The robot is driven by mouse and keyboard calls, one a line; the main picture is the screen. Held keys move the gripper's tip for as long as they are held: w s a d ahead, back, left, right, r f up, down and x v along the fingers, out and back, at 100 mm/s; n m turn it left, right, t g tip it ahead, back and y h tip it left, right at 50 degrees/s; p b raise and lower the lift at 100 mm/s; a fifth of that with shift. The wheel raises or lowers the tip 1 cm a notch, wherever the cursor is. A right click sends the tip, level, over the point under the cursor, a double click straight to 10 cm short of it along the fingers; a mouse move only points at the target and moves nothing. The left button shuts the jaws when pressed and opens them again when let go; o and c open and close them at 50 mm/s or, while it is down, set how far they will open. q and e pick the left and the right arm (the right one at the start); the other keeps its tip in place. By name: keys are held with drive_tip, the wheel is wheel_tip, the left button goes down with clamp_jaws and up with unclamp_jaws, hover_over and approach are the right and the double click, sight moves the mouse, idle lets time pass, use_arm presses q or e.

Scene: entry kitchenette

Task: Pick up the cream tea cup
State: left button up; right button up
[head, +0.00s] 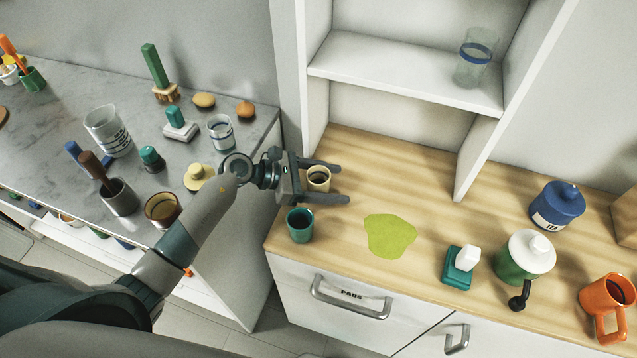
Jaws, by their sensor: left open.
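The cream tea cup (318,179) stands upright on the wooden counter (345,228), near its left end. My left gripper (345,184) comes in from the left and is open. Its two fingers lie on either side of the cup, one behind it and one in front, and the cup sits between them near the palm. Whether the fingers touch the cup cannot be told. The front finger hides part of the cup's lower side. My right gripper is not in view.
A teal cup (300,225) stands just in front of the gripper. A green spill (390,235) lies to the right. A teal block with a white top (458,267), a green pot (524,257), a blue canister (557,205) and an orange mug (607,300) stand farther right. A shelf (400,75) rises behind.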

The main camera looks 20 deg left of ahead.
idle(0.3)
use_arm(q)
drive_tip(key=c, duration=1.3)
drive_tip(key=shift+o, duration=0.2)
drive_tip(key=shift+r, duration=0.15)
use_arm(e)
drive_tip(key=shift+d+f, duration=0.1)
